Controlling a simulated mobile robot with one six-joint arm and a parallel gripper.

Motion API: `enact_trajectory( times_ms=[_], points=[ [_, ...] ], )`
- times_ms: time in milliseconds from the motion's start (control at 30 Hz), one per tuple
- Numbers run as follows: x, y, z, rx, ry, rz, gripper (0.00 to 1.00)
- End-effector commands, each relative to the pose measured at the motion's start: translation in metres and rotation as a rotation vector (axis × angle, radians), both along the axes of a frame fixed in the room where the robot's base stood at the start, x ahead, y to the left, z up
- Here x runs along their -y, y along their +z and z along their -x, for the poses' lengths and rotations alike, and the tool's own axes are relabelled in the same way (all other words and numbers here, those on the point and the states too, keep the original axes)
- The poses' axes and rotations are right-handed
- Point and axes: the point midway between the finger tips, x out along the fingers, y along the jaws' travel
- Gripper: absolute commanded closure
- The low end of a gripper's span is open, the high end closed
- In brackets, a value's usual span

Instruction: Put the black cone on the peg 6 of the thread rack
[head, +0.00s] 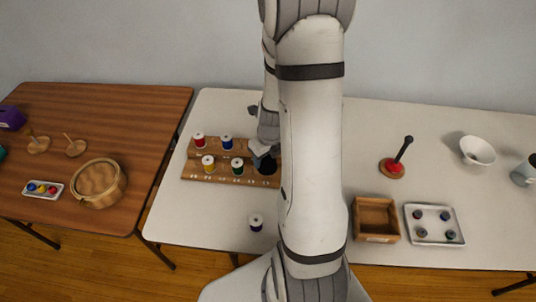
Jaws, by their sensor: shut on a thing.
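The wooden thread rack (196,176) stands on the white table. The black cone (268,166) is at the right of the front row, beside the green spool. My gripper (261,151) is shut on it from above. I cannot tell whether the cone is seated on a peg. My arm hides the rack's right end, and the peg numbers are too small to read.
A white spool with a dark top (256,222) stands in front of the rack. To the right are a wooden box (376,201), a tray of small spools (434,208), a red-based stand (392,168) and a white bowl (478,150). A brown table (130,108) is at left.

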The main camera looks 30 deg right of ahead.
Motion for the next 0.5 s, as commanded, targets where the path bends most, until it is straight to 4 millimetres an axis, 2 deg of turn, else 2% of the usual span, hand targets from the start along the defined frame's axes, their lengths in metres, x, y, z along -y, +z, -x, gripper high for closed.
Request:
enact_trajectory(
  times_ms=[500],
  points=[
    [0.000,-0.015,0.000,0.000,0.001,0.000,0.73]
  ],
)
